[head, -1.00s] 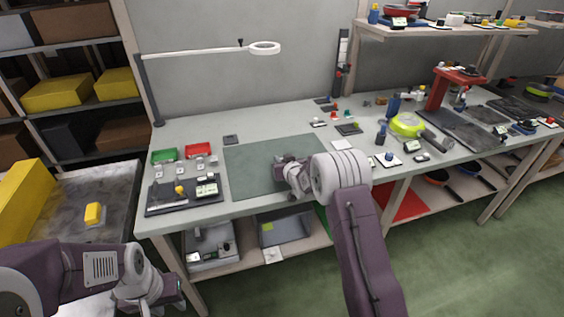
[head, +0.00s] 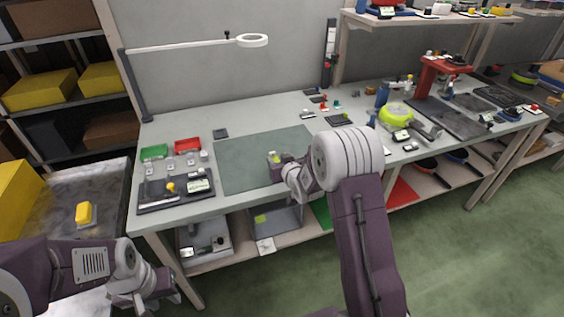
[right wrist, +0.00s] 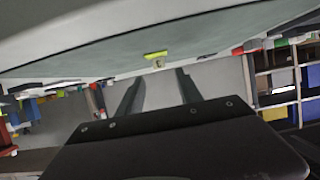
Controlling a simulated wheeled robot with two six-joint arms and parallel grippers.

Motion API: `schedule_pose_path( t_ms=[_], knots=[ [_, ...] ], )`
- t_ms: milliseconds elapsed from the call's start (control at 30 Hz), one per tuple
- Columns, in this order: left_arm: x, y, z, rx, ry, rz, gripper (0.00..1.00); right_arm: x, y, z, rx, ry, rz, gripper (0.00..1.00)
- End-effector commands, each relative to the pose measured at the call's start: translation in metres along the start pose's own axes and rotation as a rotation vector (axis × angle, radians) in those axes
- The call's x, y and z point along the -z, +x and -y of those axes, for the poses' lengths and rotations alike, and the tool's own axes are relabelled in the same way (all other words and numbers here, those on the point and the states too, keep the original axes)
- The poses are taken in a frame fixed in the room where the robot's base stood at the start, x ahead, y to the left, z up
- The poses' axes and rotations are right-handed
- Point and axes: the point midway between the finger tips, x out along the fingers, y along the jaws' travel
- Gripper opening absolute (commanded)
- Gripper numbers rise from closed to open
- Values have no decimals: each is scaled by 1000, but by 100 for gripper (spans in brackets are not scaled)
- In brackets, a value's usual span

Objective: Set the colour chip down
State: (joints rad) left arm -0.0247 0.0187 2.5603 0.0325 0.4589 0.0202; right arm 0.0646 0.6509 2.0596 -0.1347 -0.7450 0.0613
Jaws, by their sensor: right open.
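The colour chip (head: 274,157), a small yellow-green piece with a pale part, shows at the tip of my right gripper (head: 275,167) over the grey-green work mat (head: 240,165). In the right wrist view the chip (right wrist: 156,56) is ahead of the fingertips, against the edge of the mat (right wrist: 220,37). The right fingers (right wrist: 158,84) are spread apart with nothing between them, and a gap shows between them and the chip. My left gripper (head: 160,290) is low at the left, off the bench; its fingers are too unclear to read.
Green (head: 153,152) and red (head: 187,145) bins and a dark tray (head: 176,193) stand left of the mat. The mat's left part is clear. A lamp arm (head: 185,46) spans above the back.

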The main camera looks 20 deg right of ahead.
Motion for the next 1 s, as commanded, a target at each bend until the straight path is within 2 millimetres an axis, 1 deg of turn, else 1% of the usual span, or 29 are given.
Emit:
schedule_pose_path(
  t_ms=[33,100,200,300,533,567,633,667,700,767,800,867,900,1000],
  knots=[
    [0,-1,0,0,0,0,36,2,-12,0,-1,0,-1,43],
    [0,-1,0,0,0,0,36,2,-24,0,-1,0,-2,43],
    [0,-1,0,0,0,0,36,2,-36,0,0,0,-4,43],
    [0,-2,0,0,0,0,36,1,-41,0,0,0,-3,43],
    [0,-2,0,0,0,0,36,1,-43,0,-1,0,4,43],
    [0,-2,0,0,0,0,36,-2,-45,0,-3,0,21,43],
    [0,-2,0,0,0,0,36,-18,-58,2,-11,2,118,43],
    [0,-2,0,0,0,0,36,-29,-68,3,-16,5,182,43],
    [0,-2,0,0,0,0,36,-46,-84,6,-22,9,278,43],
    [0,-2,0,0,0,0,36,-74,-115,9,-31,18,433,43],
    [0,-2,0,0,0,0,36,-93,-139,13,-33,24,538,43],
    [0,-2,0,0,0,0,36,-119,-178,18,-34,34,694,43],
    [0,-2,0,0,0,0,36,-134,-205,22,-33,41,789,43],
    [0,-2,0,0,0,0,36,-160,-257,30,-25,53,967,43]
  ],
)
